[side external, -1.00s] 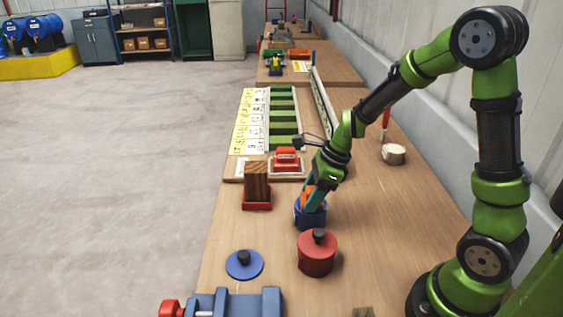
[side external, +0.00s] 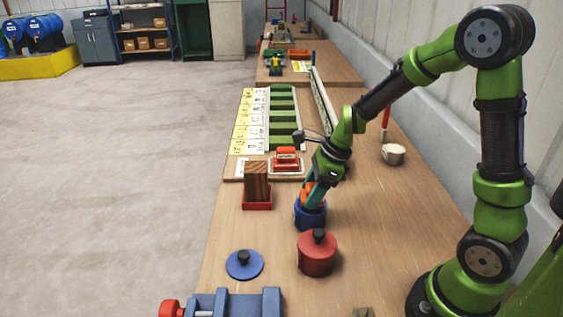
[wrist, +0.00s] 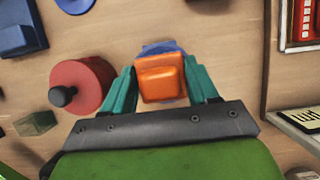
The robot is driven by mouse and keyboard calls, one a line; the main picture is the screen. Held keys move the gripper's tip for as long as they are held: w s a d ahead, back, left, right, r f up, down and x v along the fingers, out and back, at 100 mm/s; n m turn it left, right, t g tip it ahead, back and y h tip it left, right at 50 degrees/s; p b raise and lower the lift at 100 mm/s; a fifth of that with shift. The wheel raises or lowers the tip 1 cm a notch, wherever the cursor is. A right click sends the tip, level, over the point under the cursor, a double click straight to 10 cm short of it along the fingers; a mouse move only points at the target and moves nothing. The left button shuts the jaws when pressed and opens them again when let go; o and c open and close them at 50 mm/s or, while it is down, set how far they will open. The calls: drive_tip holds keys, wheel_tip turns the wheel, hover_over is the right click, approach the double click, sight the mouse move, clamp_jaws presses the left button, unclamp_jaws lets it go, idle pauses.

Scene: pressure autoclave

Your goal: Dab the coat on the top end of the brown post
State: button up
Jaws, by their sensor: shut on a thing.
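The brown post (side external: 256,181) stands upright in a red base (side external: 257,204), left of my gripper in the side view; I cannot make it out in the wrist view. My gripper (side external: 313,194) points down at an open blue pot (side external: 310,216). Its teal fingers (wrist: 162,85) are shut on an orange block (wrist: 160,77), seen from above in the wrist view. The block's lower end is hidden at the pot's mouth, so I cannot tell whether it touches the inside. The pot's blue rim (wrist: 165,47) shows behind the block. Any coat is not visible.
A red lidded pot (side external: 317,255) stands close in front of the blue pot. A blue lid (side external: 244,265) and a blue vise (side external: 235,303) lie nearer. A red-orange device (side external: 287,159) and a board with green strips stand behind. Table between pot and post is clear.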

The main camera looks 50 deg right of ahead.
sight(313, 185)
drive_tip(key=shift+r, duration=3)
